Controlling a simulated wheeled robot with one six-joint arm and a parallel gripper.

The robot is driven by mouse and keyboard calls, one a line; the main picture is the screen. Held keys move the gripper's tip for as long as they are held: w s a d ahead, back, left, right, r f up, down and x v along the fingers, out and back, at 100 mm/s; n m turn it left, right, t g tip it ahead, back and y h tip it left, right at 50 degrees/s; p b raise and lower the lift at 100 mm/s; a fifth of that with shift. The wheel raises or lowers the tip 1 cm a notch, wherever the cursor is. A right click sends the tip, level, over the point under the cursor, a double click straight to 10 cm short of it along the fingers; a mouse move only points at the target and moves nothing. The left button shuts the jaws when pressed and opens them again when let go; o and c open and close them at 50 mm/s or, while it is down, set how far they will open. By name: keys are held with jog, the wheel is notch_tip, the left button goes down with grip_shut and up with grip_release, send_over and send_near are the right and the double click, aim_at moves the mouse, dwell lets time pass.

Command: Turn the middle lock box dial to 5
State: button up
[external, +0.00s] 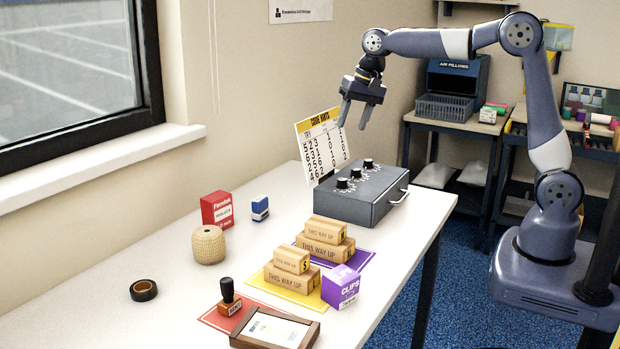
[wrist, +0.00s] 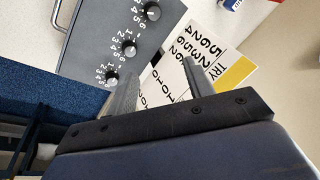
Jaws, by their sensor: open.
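The grey lock box (external: 365,210) stands on the white table, its three black dials in a row on top. The middle dial (external: 355,173) sits between the other two; it also shows in the wrist view (wrist: 130,48), with small white numbers around it. I cannot tell which number it points at. My gripper (external: 352,122) is open and empty, in the air above the lock box and apart from it. In the wrist view my fingers (wrist: 160,63) reach over the code card's edge, near the dials.
A code hints card (external: 322,145) stands behind the lock box. The table's left front is mostly clear.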

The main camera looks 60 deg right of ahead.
jog(key=s+d+r+m+g+y+p, duration=0.1)
jog(key=d+m+y+p, duration=0.25)
jog(key=d+m, duration=0.85)
jog(key=m, duration=0.3)
send_near(356, 169)
jog(key=shift+h, duration=0.25)
jog(key=p+x, duration=0.1)
jog(key=x, duration=0.7)
jog(key=shift+w+a+f, duration=0.1)
jog(key=shift+a+f, duration=0.1)
jog(key=shift+c, duration=0.4)
jog(key=c, duration=0.9)
